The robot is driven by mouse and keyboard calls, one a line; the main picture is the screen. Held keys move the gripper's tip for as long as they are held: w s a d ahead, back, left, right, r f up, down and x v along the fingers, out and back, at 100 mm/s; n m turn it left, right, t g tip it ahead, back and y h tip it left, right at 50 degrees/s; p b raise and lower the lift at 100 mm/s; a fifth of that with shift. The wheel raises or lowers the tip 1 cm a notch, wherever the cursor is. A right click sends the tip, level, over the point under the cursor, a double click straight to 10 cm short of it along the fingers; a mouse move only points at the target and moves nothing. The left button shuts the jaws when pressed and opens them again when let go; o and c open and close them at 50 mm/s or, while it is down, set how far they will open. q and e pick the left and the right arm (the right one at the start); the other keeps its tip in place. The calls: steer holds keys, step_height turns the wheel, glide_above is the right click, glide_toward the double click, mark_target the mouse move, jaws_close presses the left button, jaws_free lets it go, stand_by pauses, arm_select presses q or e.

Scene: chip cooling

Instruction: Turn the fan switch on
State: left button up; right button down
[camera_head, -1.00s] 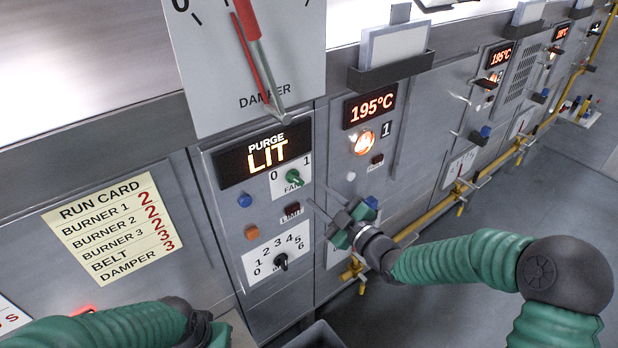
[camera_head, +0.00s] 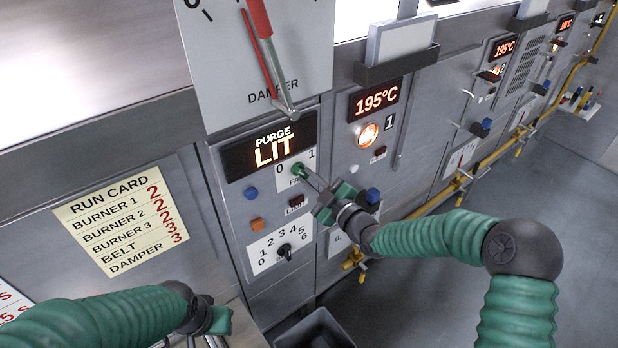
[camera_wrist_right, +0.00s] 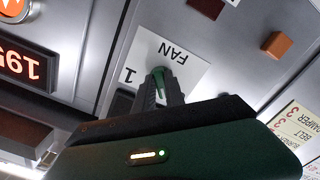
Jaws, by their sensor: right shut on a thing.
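The fan switch (camera_head: 298,169) is a small green knob on a white plate marked 0, 1 and FAN, below the PURGE LIT display. My right gripper (camera_head: 304,175) reaches it from the lower right and is shut on the knob. In the right wrist view the green knob (camera_wrist_right: 160,76) shows between the dark fingertips (camera_wrist_right: 161,90). The fingers hide part of the knob, and I cannot tell which number it points to. My left gripper (camera_head: 208,330) is at the bottom of the head view, away from the switch, partly cut off; its opening is unclear.
Blue (camera_head: 251,193) and orange (camera_head: 257,224) buttons and a black 0–6 dial (camera_head: 284,250) are close to the switch. The damper gauge (camera_head: 262,60) hangs above. A yellow pipe (camera_head: 433,205) runs along the panels at right. A dark bin (camera_head: 315,330) stands below.

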steer(key=shift+a+r, duration=0.3)
steer(key=shift+r, duration=0.1)
steer(key=shift+w+d, duration=0.1)
steer(key=shift+d, duration=0.05)
